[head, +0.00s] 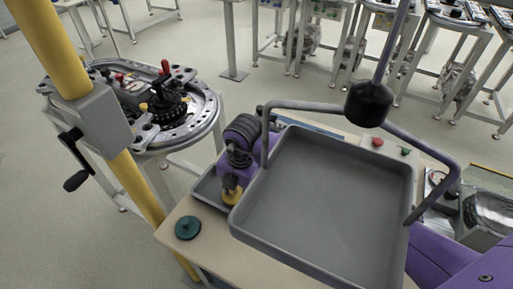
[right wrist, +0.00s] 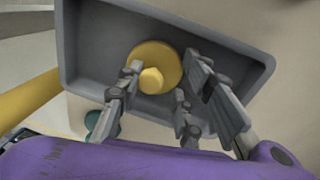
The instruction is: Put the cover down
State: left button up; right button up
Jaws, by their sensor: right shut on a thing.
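The yellow cover (head: 233,197) is round and has a raised knob. It is in my right gripper (head: 234,178), which points down over the small grey tray (head: 206,190) on the table. In the right wrist view the cover (right wrist: 163,57) shows between the fingers of my right gripper (right wrist: 160,74), over the floor of the grey tray (right wrist: 105,45). I cannot tell whether the cover touches the tray floor. A dark green cover (head: 188,227) with a knob lies on the table, left of and outside the small tray. My left gripper is not in view.
A large grey tray (head: 325,205) with a tube frame hides much of the tan table (head: 215,242). A round ring track (head: 205,110) with parts on it stands at the left. A yellow post (head: 135,190) stands near the table's left edge. More benches stand behind.

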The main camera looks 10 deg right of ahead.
jog(key=o, duration=1.2)
jog(key=shift+w+r, duration=0.15)
jog(key=r, duration=0.4)
jog(key=d+r, duration=0.1)
jog(key=r, duration=0.3)
jog(key=s+r+p, duration=0.1)
jog(key=r, duration=0.3)
jog(key=shift+d, duration=0.2)
